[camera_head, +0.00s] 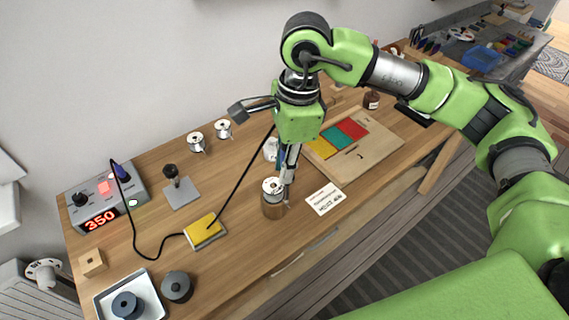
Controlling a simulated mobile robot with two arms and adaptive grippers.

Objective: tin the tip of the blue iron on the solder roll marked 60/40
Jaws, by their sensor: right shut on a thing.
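My right gripper (288,168) points down over the middle of the bench, shut on a slim tool with a little blue showing (281,156). This appears to be the blue iron; a black cable runs up to the gripper. Its tip is hidden or too small to make out. Just below and touching or very near in the picture is a white-topped solder roll (271,186) on a brown cylinder (273,207). Two more silver rolls stand at the back, one on the left (196,141) and one on the right (223,128). No roll marking is readable. My left gripper is out of view.
The soldering station (104,197) reads 350 at the left. The black cable loops past a yellow sponge (204,230). A white card (325,198) and a board with coloured panels (350,150) lie right of the roll. A tray (101,306) is front left.

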